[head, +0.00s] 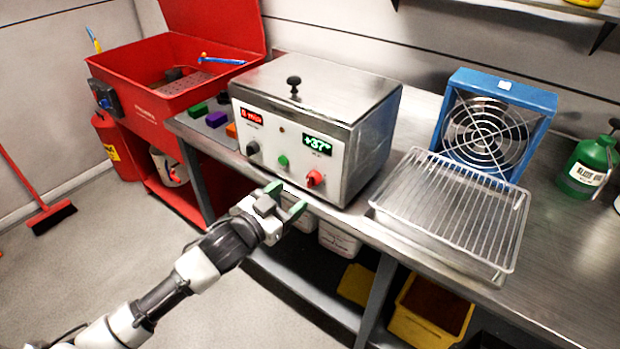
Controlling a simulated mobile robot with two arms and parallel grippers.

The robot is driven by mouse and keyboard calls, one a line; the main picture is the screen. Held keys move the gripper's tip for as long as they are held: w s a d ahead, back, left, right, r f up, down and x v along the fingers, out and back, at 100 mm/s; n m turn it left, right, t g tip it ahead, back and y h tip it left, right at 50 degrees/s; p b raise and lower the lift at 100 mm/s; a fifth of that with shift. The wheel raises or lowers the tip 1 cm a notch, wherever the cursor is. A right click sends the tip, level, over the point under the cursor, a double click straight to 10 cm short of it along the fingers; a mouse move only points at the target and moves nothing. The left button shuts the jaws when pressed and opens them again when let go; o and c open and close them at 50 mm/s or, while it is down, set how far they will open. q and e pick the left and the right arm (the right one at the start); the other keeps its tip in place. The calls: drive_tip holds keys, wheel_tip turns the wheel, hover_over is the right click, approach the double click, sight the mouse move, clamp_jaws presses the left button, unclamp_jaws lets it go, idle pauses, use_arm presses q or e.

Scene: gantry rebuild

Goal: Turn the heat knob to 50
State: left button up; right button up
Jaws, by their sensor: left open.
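A metal heater box (320,95) with a black lid knob stands on the steel bench. Its front panel has a red display, a green display (303,143) that seems to read +37°, a dark knob (252,148), a green button (283,161) and a red knob (315,179). Which knob sets the heat is not clear from the small lettering. My left gripper (290,204) is open and empty, with green fingertips, below and left of the red knob and apart from it, by the bench's front edge. My right gripper is not in view.
A wire rack on a tray (455,212) lies right of the box, before a blue fan (496,120). A green bottle (589,165) stands far right. A red parts washer (185,80) is at left. Small coloured blocks (216,119) lie left of the box.

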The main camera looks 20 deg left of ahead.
sight(308, 183)
use_arm(q)
drive_tip(key=x, duration=0.7)
drive_tip(key=shift+f, duration=0.1)
drive_tip(key=shift+a, duration=0.1)
drive_tip(key=shift+s, duration=0.1)
drive_tip(key=shift+p, duration=0.3)
drive_tip(key=c, duration=0.9)
